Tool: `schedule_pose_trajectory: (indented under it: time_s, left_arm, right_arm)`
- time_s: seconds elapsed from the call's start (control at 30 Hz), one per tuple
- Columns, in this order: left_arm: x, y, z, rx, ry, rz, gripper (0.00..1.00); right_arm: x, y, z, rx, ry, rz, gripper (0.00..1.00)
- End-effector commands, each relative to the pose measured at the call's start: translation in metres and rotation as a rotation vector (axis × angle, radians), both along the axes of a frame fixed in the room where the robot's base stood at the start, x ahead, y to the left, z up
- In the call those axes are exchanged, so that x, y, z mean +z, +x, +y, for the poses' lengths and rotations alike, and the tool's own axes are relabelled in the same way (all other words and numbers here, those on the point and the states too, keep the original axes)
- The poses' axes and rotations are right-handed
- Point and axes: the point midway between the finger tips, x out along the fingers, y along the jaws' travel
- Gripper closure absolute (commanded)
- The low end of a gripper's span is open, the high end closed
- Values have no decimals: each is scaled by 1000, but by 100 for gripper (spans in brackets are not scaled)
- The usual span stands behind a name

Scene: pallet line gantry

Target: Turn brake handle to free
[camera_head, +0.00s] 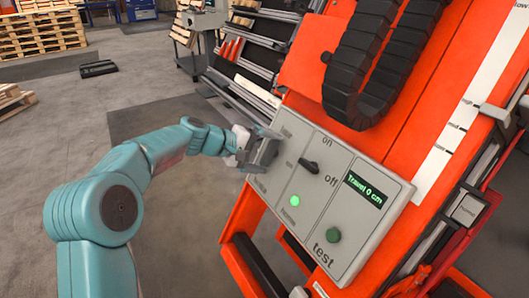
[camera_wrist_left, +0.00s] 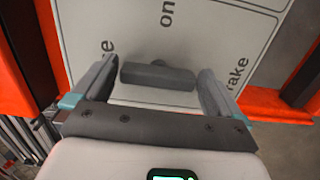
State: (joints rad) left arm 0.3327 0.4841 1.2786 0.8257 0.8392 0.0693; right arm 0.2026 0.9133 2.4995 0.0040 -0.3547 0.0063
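The brake handle (camera_wrist_left: 157,77) is a dark grey bar on the light grey control panel (camera_wrist_left: 85,15). In the left wrist view it lies crosswise between the fingers of my left gripper (camera_wrist_left: 156,86). The fingers are open, with a gap at each end of the bar. Partly cut-off lettering, including "rake" and "on", shows around it. In the head view my left gripper (camera_head: 262,151) is at the left part of the panel (camera_head: 335,222) and largely hides the handle there. My right gripper is in neither view.
A black rotary switch (camera_head: 309,166) between "on" and "off", a lit green lamp (camera_head: 295,201), a green test button (camera_head: 333,235) and a display (camera_head: 364,189) reading "Travel 0 cm" sit on the panel. A black cable chain (camera_head: 365,65) hangs above.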

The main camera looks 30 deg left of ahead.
Motion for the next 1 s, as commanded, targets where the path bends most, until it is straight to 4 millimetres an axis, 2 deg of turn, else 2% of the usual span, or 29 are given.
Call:
schedule_pose_trajectory:
  time_s: [0.2, 0.33, 0.7, 0.83, 1.0]
  left_arm:
    - [2, -1, 1, 2, -2, 1, 0]
    - [11, -12, 10, 5, -2, -1, 0]
    - [57, -80, 60, 5, -1, 0, 0]
    - [68, -98, 74, 5, -1, 1, 0]
    - [76, -112, 84, 2, -2, 1, 0]
  right_arm:
    - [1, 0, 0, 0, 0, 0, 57]
    - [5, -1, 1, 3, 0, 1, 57]
    - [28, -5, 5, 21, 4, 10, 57]
    - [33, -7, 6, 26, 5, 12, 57]
    - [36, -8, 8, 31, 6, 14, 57]
